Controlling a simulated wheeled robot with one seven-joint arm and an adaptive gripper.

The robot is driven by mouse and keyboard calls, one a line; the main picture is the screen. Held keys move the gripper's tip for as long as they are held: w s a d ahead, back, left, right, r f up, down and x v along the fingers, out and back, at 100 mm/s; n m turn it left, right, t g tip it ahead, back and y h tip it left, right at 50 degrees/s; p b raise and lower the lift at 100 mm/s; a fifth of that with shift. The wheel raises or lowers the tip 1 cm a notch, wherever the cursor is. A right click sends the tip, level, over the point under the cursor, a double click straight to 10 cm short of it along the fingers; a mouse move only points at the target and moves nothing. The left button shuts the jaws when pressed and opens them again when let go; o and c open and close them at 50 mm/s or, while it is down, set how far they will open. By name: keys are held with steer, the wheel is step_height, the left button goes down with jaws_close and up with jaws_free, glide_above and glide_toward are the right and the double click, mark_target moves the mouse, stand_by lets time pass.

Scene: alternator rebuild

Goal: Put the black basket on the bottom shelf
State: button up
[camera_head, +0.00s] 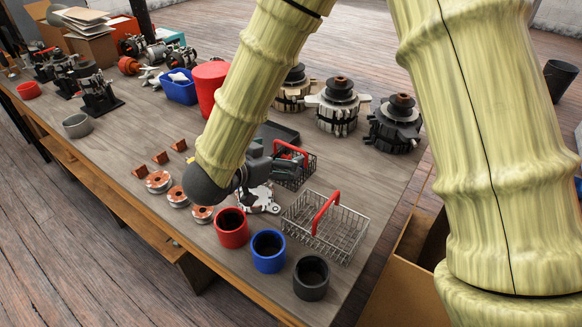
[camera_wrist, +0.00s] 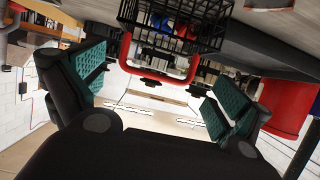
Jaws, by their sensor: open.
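The black basket (camera_head: 294,178) is a small wire basket with a red handle, standing on the workbench just right of my wrist. In the wrist view the black basket (camera_wrist: 135,12) shows at the top, with blue and red items seen through its mesh. Its red handle (camera_wrist: 187,74) hangs between my finger pads. My gripper (camera_wrist: 155,85) is open, with one teal-padded finger on each side of the handle and gaps to both. In the head view my gripper (camera_head: 258,170) is partly hidden by my wrist. I cannot make out the bottom shelf clearly.
A silver wire basket (camera_head: 346,238) with a red handle stands nearer the front. Red (camera_head: 231,228), blue (camera_head: 268,251) and black cups (camera_head: 311,278) stand along the front edge. Alternators (camera_head: 338,105) stand behind. A cardboard box (camera_head: 395,285) is off the bench's right side.

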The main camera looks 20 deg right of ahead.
mark_target(290, 152)
steer(key=shift+x, duration=2.85)
steer(key=c, duration=0.8)
